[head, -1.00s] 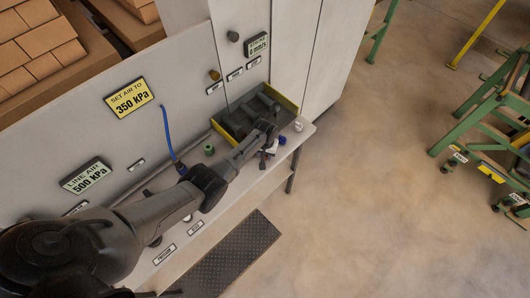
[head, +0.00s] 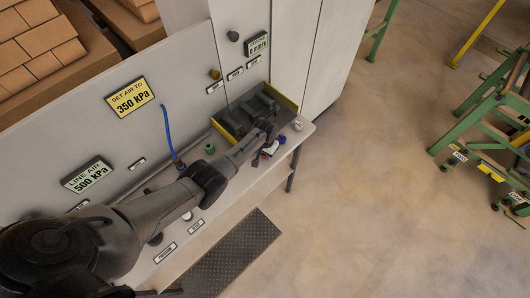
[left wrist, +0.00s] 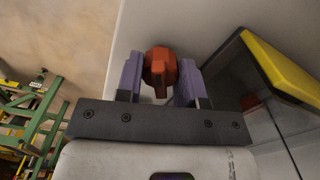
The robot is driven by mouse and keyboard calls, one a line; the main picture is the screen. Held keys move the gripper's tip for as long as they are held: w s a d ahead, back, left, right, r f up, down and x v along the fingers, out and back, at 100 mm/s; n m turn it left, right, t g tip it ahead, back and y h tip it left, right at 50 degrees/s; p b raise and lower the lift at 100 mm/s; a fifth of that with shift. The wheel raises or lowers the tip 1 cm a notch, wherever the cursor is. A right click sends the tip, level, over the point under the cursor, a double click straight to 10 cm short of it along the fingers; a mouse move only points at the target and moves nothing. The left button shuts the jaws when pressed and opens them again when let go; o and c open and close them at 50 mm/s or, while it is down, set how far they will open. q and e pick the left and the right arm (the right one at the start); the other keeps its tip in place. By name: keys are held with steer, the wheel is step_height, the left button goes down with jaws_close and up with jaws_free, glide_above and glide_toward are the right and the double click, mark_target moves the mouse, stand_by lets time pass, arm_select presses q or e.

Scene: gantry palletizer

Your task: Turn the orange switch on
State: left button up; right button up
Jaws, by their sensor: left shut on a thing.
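The orange switch (left wrist: 160,72) is a red-orange knob with a raised grip bar, in the upper middle of the left wrist view. My left gripper (left wrist: 160,85) has its two purple fingers on either side of it and is shut on it. In the head view my left gripper (head: 268,150) is at the right end of the bench, beside the dark tray. A small red patch shows there by the fingers, and the rest of the switch is hidden by the gripper. My right gripper is not in view.
A dark divided tray with a yellow rim (head: 285,101) stands close behind the gripper. A blue knob (head: 281,140), a pale knob (head: 298,126) and a green fitting (head: 209,148) are nearby. A blue hose (head: 168,133) rises from the bench.

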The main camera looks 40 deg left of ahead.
arm_select(q)
steer(key=o, duration=0.9)
steer(key=shift+r, duration=0.5)
steer(key=shift+r+p, duration=1.1)
steer(key=shift+r, duration=5.3)
